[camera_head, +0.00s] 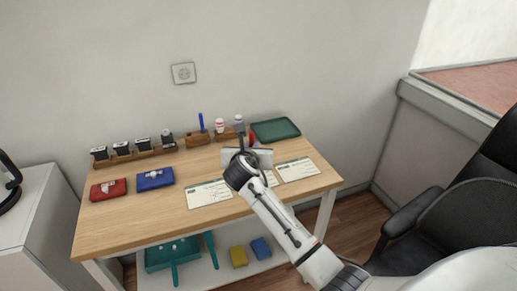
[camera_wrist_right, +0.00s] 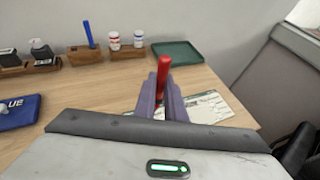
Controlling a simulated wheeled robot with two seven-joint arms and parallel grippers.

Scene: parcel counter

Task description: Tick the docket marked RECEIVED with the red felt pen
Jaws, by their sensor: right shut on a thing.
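My right gripper (camera_head: 252,154) is shut on the red felt pen (camera_wrist_right: 163,72) above the back right part of the table. In the right wrist view the purple-grey fingers (camera_wrist_right: 162,98) close around the pen, which stands roughly upright. White dockets lie on the table: a left one (camera_head: 209,194), a right one (camera_head: 297,169) and a middle one (camera_head: 270,179) partly hidden by my right arm. Their print is too small to read, so I cannot tell which is marked RECEIVED. My left gripper is out of view.
A blue pen (camera_head: 201,121) stands in a wooden holder (camera_head: 197,139). A stamp rack (camera_head: 135,156), two small bottles and a green tray (camera_head: 275,131) line the back. Red (camera_head: 108,190) and blue (camera_head: 155,179) ink pads lie at left. Bare wood lies in front of them.

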